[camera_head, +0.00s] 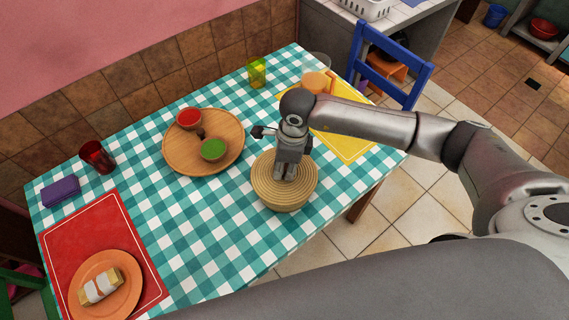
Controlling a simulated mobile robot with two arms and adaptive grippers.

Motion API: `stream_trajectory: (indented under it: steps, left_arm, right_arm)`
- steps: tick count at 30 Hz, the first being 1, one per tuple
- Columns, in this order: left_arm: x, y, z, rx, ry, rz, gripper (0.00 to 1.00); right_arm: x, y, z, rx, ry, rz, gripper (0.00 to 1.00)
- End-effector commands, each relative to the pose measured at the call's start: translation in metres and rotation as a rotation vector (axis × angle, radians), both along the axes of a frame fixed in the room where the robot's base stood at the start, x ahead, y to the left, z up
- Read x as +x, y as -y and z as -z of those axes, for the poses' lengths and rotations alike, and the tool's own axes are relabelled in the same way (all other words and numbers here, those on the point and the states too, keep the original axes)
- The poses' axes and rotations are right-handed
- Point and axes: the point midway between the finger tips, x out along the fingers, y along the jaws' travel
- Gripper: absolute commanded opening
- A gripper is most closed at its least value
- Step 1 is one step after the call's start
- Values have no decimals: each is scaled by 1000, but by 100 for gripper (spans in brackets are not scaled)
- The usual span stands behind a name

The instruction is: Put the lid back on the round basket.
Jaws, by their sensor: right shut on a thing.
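The round basket (287,207) is tan and woven and stands on the checked tablecloth near the table's right front edge. Its lid (266,176), tan with concentric rings, lies over the basket's top and looks about level. I cannot tell whether it is fully seated or slightly above the rim. My right gripper (286,176) points down at the middle of the lid and is shut on it; the fingers hide the part they grip. My left gripper is not in view.
A wooden tray (228,158) with a red bowl (189,118) and a green bowl (214,149) lies left of the basket. A yellow mat (350,150) is behind right. A red mat (85,228) with an orange plate (130,287) is front left. The cloth between is clear.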

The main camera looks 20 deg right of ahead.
Motion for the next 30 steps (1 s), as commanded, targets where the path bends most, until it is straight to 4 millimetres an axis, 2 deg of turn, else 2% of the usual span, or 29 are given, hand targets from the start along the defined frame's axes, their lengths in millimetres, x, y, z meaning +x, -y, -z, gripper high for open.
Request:
stream_trajectory:
  steps: [30]
  left_arm:
    - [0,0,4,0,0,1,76]
  right_arm:
    - [0,1,-1,0,0,0,3]
